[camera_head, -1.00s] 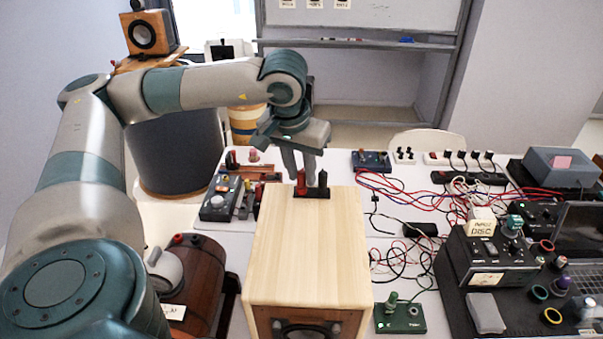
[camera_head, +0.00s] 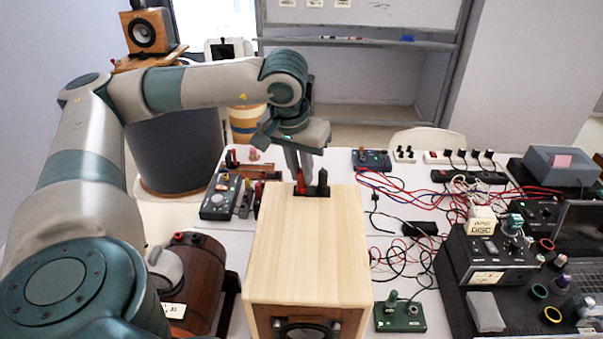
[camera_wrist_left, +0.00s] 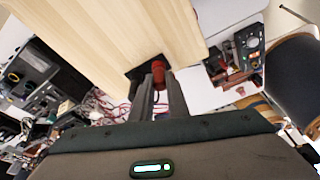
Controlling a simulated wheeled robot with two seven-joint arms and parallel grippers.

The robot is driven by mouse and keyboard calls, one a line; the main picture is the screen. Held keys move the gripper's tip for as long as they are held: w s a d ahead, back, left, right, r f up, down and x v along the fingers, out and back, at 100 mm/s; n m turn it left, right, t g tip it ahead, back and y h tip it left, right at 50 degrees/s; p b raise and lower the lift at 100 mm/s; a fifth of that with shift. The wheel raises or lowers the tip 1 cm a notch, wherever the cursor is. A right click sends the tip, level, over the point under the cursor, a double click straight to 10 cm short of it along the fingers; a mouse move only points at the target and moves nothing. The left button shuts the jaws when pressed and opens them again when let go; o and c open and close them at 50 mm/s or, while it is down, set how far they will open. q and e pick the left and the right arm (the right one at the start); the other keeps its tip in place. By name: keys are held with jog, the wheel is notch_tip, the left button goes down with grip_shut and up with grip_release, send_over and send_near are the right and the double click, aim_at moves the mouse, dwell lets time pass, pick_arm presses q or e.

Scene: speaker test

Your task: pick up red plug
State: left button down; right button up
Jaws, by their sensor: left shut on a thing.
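The red plug (camera_head: 301,189) stands upright at the back edge of the wooden speaker box (camera_head: 308,235), beside a black plug (camera_head: 323,184). My left gripper (camera_head: 299,172) reaches down from above and behind and is shut on the red plug. In the left wrist view, the red plug (camera_wrist_left: 158,68) shows between the fingertips of the left gripper (camera_wrist_left: 158,78), by a dark base plate (camera_wrist_left: 140,74) on the pale wood. The fingers hide part of the plug. My right gripper is not in view.
A grey device (camera_head: 218,197) with knobs stands left of the box. A green device (camera_head: 400,316) and tangled cables (camera_head: 405,250) lie to the right. A black amplifier (camera_head: 487,262) stands further right. Above the box is free room.

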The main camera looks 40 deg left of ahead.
pick_arm(q)
jog(key=shift+r, duration=0.15)
jog(key=shift+w+r+b, duration=0.1)
jog(key=shift+r+b, duration=0.4)
jog(key=shift+r, duration=0.05)
notch_tip(320, 180, up, 2)
jog(key=shift+r+b, duration=0.15)
jog(key=shift+b, duration=0.55)
jog(key=w+d+r+b, duration=0.4)
jog(key=w+d+r, duration=0.3)
jog(key=w, duration=0.2)
jog(key=shift+w+r, duration=0.15)
jog(key=shift+r, duration=0.1)
notch_tip(320, 180, up, 4)
jog(key=p, duration=0.3)
jog(key=shift+p, duration=0.35)
jog(key=shift+a, duration=0.1)
